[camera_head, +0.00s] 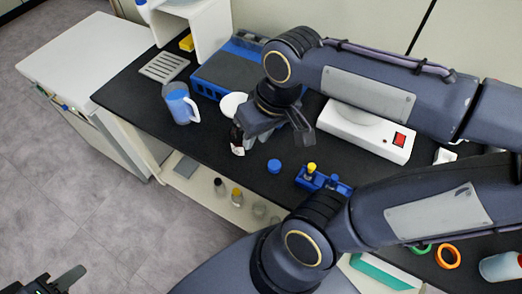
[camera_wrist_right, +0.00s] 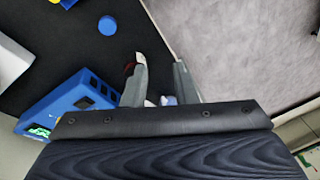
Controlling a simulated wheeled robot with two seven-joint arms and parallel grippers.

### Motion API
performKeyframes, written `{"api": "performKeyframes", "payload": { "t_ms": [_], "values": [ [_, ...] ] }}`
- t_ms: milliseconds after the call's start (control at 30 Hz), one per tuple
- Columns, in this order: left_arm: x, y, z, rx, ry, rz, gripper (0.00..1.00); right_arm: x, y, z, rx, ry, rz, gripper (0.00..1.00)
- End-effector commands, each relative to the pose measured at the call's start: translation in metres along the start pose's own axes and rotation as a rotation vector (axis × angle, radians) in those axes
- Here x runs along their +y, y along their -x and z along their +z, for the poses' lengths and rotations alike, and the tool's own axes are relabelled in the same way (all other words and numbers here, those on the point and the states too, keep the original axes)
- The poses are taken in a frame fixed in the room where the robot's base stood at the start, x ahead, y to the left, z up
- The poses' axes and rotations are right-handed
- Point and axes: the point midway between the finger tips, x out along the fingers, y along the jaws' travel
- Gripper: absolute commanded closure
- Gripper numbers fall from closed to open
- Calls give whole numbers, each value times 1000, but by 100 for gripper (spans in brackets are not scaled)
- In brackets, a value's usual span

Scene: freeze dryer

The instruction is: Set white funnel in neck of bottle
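A small dark bottle (camera_head: 237,136) with a white and red label stands on the black bench. A white round piece (camera_head: 233,104), which looks like the funnel, shows just behind it, partly hidden by my right gripper. I cannot tell whether it touches the bottle. My right gripper (camera_head: 278,128) is over the bench beside the bottle, on its right. In the right wrist view its two fingers (camera_wrist_right: 161,78) are spread apart with nothing clearly held. A red spot beside one finger there may be the bottle's label. My left gripper (camera_head: 58,283) is at the lower left over the floor, partly cut off.
A pitcher of blue liquid (camera_head: 181,105) stands left of the bottle. Behind is a blue box (camera_head: 208,85). A blue cap (camera_head: 274,166), a blue vial rack (camera_head: 318,180) and a white device with a red switch (camera_head: 370,131) lie to the right. The bench's front edge is close to the bottle.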

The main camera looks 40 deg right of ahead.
Motion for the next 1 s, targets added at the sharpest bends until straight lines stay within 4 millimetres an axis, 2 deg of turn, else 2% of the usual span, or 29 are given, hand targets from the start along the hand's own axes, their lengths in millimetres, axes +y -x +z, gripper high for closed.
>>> {"api": "performKeyframes", "payload": {
  "t_ms": [33,100,300,1000],
  "values": [
    [0,0,0,0,0,0,64,1,-2,12,57,-27,-48,74],
    [0,0,0,0,0,0,64,-2,-6,23,128,-50,-104,74],
    [0,0,0,0,0,0,64,-8,-14,37,265,-90,-181,74],
    [0,0,0,0,0,0,64,-9,-15,38,286,-94,-190,74]
  ]
}}
